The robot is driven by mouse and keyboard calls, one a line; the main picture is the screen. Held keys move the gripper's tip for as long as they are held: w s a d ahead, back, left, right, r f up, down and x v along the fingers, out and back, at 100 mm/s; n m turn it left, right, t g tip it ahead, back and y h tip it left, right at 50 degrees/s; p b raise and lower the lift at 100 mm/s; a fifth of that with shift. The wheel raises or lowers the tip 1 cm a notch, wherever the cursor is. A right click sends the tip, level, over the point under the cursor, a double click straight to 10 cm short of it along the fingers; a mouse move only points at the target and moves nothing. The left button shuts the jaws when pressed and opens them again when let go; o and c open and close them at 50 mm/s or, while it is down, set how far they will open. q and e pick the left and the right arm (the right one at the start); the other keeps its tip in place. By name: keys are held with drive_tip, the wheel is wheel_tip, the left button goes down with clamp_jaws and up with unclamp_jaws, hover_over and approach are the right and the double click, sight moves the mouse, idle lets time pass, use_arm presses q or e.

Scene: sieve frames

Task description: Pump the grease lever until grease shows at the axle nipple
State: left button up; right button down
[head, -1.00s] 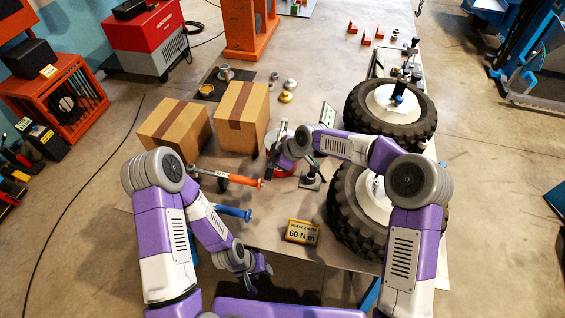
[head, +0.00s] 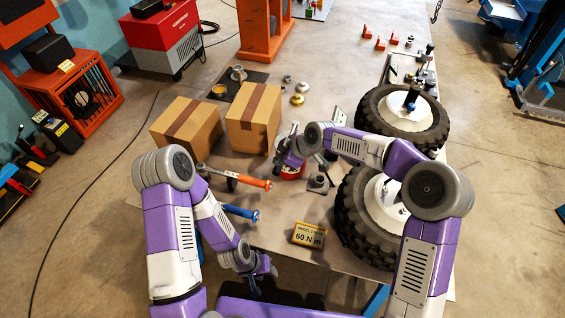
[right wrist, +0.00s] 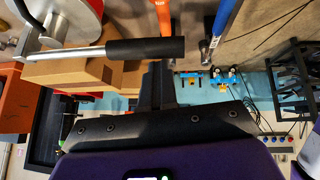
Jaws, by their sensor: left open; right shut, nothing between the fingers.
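The grease pump is a red can (head: 292,171) near the middle of the table, partly hidden by my right arm. The right wrist view shows its red-rimmed top (right wrist: 68,18) and its lever, a silver rod with a black grip (right wrist: 145,48). My right gripper (head: 281,161) is at the pump. In the right wrist view its fingers (right wrist: 157,75) are shut and empty, with the tips close to the black grip; I cannot tell whether they touch. A dark block with a stub (head: 318,183) stands right of the can; no grease shows. My left gripper (head: 262,277) is open and empty at the near edge.
Two cardboard boxes (head: 187,126) stand left of the pump. Two wheels (head: 375,215) fill the right side. A yellow 60 Nm sign (head: 308,234) stands in front.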

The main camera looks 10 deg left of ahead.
drive_tip(key=v, duration=0.9)
drive_tip(key=shift+s, duration=0.15)
drive_tip(key=shift+f, duration=0.15)
idle(1.2)
